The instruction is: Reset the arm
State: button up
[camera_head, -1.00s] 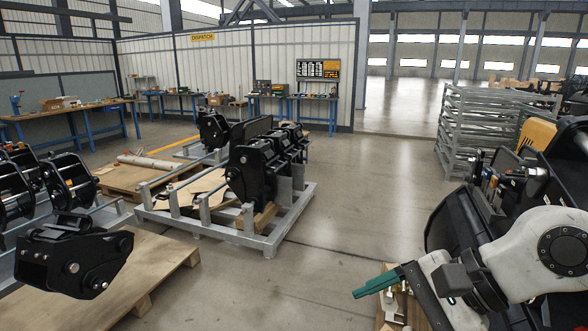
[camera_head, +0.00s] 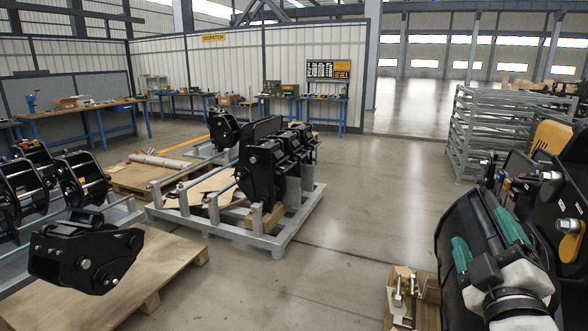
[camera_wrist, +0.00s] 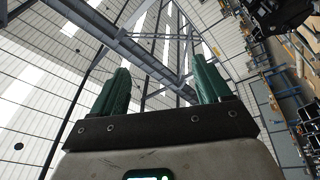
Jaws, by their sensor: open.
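My gripper (camera_head: 485,243) is at the right of the head view, with its two green fingers apart and pointing upward. It is in front of a large black machine part. In the wrist view my gripper (camera_wrist: 155,92) shows both green fingers spread with nothing between them. Beyond the fingers there are the roof beams and the wall panels of the hall. My arm's white wrist is at the lower right of the head view.
A wooden box with metal pins (camera_head: 402,297) is left of my arm. Black couplers (camera_head: 262,172) sit on a grey metal frame (camera_head: 272,240). Another coupler (camera_head: 84,262) sits on a wooden pallet (camera_head: 178,252) at the left. Grey racks (camera_head: 492,135) stand behind. The middle floor is clear.

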jog(key=s+f+m+g+y, duration=0.1)
jog(key=s+f+m+g, duration=0.3)
jog(key=f, duration=1)
jog(key=s+f+m+g+y, duration=0.15)
jog(key=s+f+g, duration=0.5)
jog(key=f, duration=0.75)
jog(key=s+a+f+m+g+y, duration=0.1)
jog(key=s+f+g, duration=0.3)
jog(key=s, duration=0.7)
jog(key=s+f+m+g+y, duration=0.1)
jog(key=s+f+g, duration=0.3)
jog(key=s+f, duration=0.5)
jog(key=shift+s+a+f+m, duration=0.2)
jog(key=shift+s+a+m, duration=0.15)
jog(key=shift+s+m, duration=0.7)
jog(key=shift+s+g, duration=0.15)
jog(key=shift+g, duration=0.1)
